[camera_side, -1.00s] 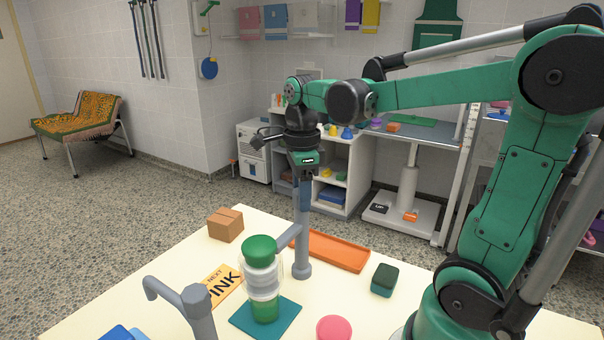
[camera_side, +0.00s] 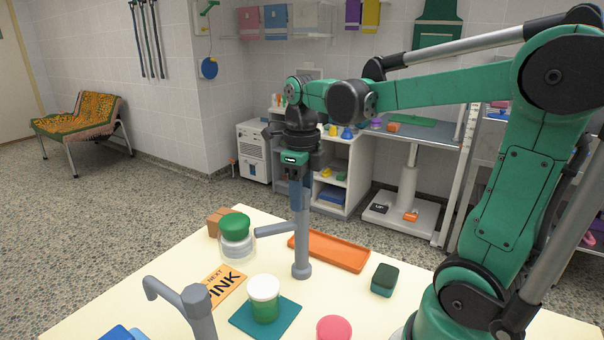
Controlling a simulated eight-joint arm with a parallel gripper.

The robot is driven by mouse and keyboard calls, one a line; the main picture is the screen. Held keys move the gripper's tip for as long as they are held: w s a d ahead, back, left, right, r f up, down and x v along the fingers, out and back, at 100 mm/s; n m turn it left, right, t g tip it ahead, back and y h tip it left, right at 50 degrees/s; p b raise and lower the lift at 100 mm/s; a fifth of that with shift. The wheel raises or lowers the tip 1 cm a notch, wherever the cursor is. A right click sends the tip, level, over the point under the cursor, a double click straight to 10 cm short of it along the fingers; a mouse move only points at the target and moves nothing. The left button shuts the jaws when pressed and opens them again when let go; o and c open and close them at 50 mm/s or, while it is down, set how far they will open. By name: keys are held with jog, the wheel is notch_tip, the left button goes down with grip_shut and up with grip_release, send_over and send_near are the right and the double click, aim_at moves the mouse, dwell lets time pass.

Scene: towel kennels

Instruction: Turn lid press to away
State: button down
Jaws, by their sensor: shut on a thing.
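The lid press is a grey post (camera_side: 301,240) standing on the cream table, with a side arm (camera_side: 274,230) pointing left. At the arm's end is the press head (camera_side: 236,236), a green cap over a clear bell, off to the back left of the jar. The jar (camera_side: 265,305), white on top with green in its lower part, stands upright on a teal mat (camera_side: 245,321), uncovered by the head. My gripper (camera_side: 297,183) points down and is shut on the top of the post; its fingertips are partly hard to make out.
An orange tray (camera_side: 329,250), a dark green block (camera_side: 384,279) and a pink round thing (camera_side: 334,328) lie to the right. A cardboard box (camera_side: 215,222) is behind the head. A second grey post (camera_side: 197,308) stands in front.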

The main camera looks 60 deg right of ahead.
jog(key=shift+m, duration=1.3)
jog(key=shift+c, duration=2.1)
grip_release()
jog(key=shift+r, duration=2.8)
